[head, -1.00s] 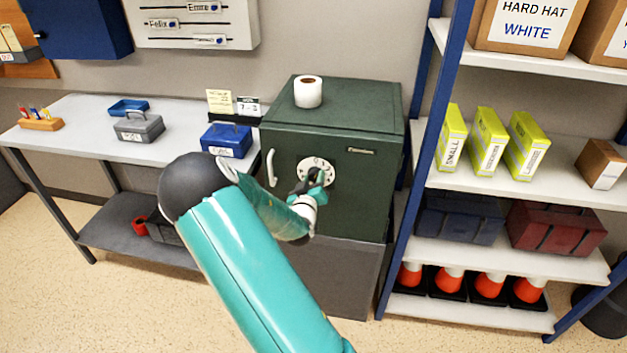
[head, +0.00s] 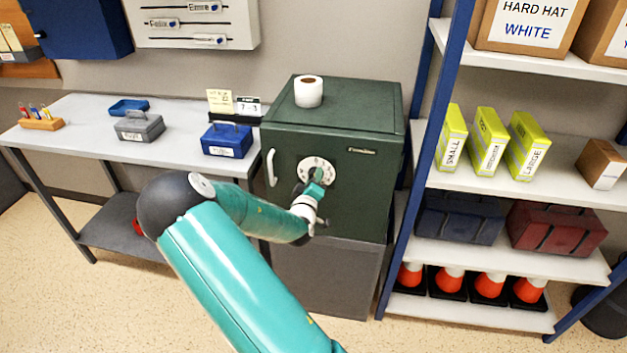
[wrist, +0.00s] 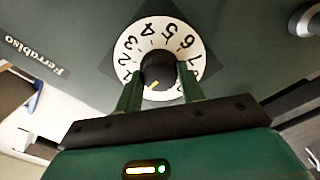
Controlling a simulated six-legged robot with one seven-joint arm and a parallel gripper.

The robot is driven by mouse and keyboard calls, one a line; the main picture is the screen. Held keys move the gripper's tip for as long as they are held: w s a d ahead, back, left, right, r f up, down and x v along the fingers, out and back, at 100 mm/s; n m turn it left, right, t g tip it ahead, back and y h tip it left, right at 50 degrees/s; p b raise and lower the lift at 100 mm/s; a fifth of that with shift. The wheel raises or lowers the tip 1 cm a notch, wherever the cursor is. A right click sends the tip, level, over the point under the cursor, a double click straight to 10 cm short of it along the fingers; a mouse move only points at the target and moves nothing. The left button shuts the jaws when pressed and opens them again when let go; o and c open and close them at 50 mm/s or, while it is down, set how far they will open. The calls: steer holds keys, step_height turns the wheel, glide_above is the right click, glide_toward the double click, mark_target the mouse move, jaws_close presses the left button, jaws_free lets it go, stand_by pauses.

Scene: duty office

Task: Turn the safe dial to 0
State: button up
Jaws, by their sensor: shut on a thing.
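The digit at that mark is hidden or unclear. My gripper (wrist: 159,80) is shut on the knob, one finger on each side. It also shows at the dial in the head view (head: 314,183), covering part of the dial.
A safe handle (head: 271,168) is left of the dial. A paper roll (head: 308,91) stands on the safe. A table with a blue box (head: 226,141) is at left; shelving (head: 500,260) with boxes and cones stands close at right.

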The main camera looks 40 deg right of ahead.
steer(key=shift+s+f, duration=0.1)
steer(key=o, duration=1)
steer(key=shift+c, duration=0.2)
steer(key=v, duration=1.3)
steer(key=shift+s+a, duration=0.15)
steer(key=shift+a, duration=0.15)
